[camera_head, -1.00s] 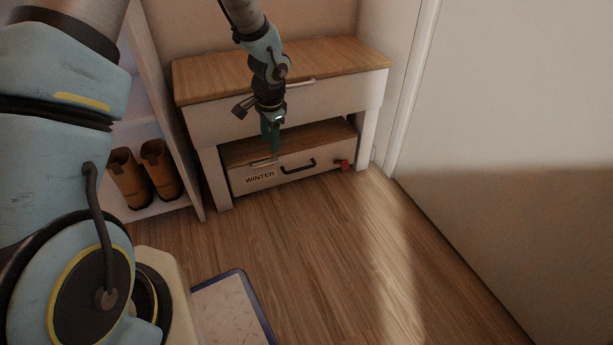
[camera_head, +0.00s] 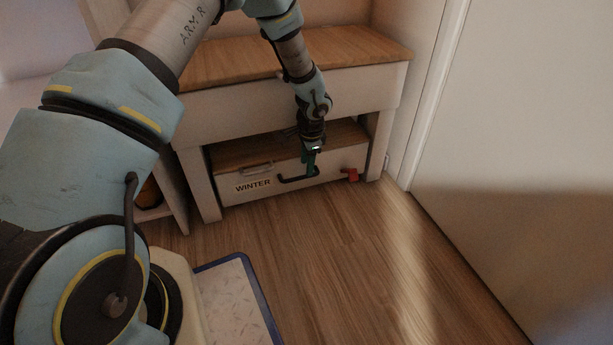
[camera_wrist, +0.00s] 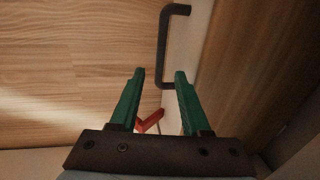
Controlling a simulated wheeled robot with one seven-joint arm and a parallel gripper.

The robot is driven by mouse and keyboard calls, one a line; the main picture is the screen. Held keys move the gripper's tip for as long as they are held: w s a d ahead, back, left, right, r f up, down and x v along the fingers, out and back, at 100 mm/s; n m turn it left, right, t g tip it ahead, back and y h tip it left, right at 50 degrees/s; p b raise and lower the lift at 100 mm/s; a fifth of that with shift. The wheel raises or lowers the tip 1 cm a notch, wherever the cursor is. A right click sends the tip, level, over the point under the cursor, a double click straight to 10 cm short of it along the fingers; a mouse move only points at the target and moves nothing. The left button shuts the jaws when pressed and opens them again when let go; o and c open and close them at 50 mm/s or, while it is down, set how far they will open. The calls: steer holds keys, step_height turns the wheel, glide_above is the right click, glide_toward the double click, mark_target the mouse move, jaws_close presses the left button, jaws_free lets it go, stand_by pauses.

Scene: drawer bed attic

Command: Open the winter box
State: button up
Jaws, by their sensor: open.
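The winter box (camera_head: 333,163) is a white-fronted box with a wooden lid, under a bench. Its front carries a WINTER label (camera_head: 253,186), a black bar handle (camera_head: 298,179), a metal latch (camera_head: 257,169) and a red piece (camera_head: 351,175) at the right. My gripper (camera_head: 311,168) is at the front of the box, by the right end of the handle. In the wrist view my green fingers (camera_wrist: 158,76) are apart with nothing between the tips. The black handle (camera_wrist: 163,45) lies just beyond the tips, and the red piece (camera_wrist: 150,122) shows between the fingers.
The wooden-topped bench (camera_head: 370,88) stands closely over the box. A white door (camera_head: 520,130) is at the right, and a shelf unit (camera_head: 172,190) at the left. A blue-edged mat (camera_head: 232,295) lies in front. The wooden floor (camera_head: 320,240) before the box is clear.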

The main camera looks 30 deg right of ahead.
mark_target(306, 177)
steer(key=f, duration=0.1)
steer(key=f+b, duration=0.1)
steer(key=f, duration=0.2)
steer(key=shift+w+f, duration=0.15)
steer(key=shift+w, duration=0.25)
jaws_close()
stand_by(1.1)
